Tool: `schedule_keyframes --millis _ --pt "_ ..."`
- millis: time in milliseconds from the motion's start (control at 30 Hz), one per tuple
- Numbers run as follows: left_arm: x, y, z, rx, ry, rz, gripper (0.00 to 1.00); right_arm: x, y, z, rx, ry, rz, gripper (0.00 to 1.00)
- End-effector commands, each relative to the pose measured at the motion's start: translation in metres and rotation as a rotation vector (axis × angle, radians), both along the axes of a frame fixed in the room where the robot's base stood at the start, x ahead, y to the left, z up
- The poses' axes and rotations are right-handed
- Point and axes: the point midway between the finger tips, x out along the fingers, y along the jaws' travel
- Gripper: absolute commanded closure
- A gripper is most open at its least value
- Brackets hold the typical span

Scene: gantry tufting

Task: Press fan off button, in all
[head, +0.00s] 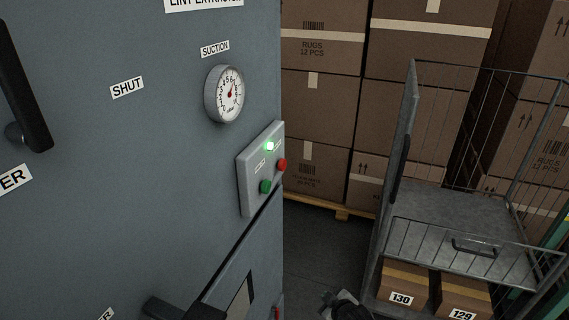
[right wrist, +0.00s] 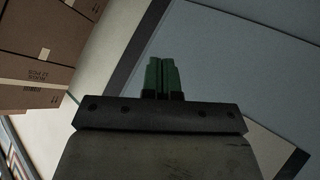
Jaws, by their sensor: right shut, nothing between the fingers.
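A grey control box (head: 246,190) is fixed near the right edge of the grey lint extractor cabinet (head: 150,170). It carries a red button (head: 282,165), a green button (head: 265,187) and a lit green lamp (head: 269,146). Its small labels are too small to read. The round suction gauge (head: 229,94) above shows a red needle pointing up and slightly right. My right gripper (head: 328,298) is low in the head view, below and right of the box and apart from it. In the right wrist view its green fingers (right wrist: 163,76) are together and empty. My left gripper is out of sight.
A wire-sided trolley (head: 420,195) stands at the right, with boxes marked 130 (head: 402,283) and 129 (head: 462,300) on its lower shelf. Stacked rug cartons (head: 320,110) fill the back. A dark handle (head: 25,90) projects from the cabinet at left. Floor shows between cabinet and trolley.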

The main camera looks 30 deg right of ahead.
Motion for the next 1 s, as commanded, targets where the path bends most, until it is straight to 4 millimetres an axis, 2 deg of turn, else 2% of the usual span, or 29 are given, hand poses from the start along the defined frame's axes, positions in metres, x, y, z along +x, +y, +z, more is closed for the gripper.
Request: schedule_keyframes --millis 33,167,200,267,300,400,500,600,700,1000 --pt "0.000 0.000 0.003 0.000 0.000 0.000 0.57 0.020 -0.009 0.035 -0.028 -0.066 0.012 1.00" --pt "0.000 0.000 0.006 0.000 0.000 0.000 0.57 0.056 -0.024 0.118 -0.104 -0.217 0.044 1.00" --pt "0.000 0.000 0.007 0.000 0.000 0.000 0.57 0.065 -0.028 0.145 -0.130 -0.264 0.053 1.00" --pt "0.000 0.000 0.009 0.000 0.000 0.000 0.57 0.076 -0.033 0.185 -0.169 -0.333 0.068 1.00" --pt "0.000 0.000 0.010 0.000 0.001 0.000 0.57 0.081 -0.035 0.211 -0.195 -0.378 0.077 1.00" --pt "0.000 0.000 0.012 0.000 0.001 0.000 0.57 0.089 -0.039 0.270 -0.257 -0.477 0.097 1.00" --pt "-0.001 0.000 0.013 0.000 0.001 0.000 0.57 0.091 -0.040 0.315 -0.311 -0.553 0.112 1.00" --pt "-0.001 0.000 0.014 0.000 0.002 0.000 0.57 0.090 -0.040 0.346 -0.345 -0.605 0.122 1.00" --pt "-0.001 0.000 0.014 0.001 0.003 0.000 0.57 0.089 -0.039 0.362 -0.366 -0.633 0.128 1.00" --pt "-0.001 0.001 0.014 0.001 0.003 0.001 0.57 0.089 -0.039 0.367 -0.373 -0.641 0.129 1.00"
